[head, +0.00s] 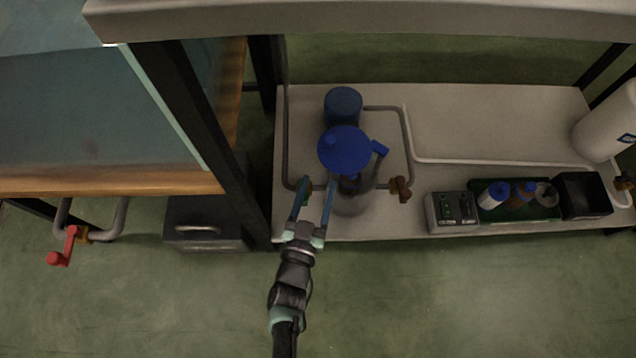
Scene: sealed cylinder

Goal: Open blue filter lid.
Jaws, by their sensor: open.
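A darker blue cylinder (343,105) stands behind the lid. Grey pipes run around both, with a brown valve (399,189) at right. A control box (451,211) and a green tray (516,211) of bottles stand farther right. A dark post (200,130) rises at left.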

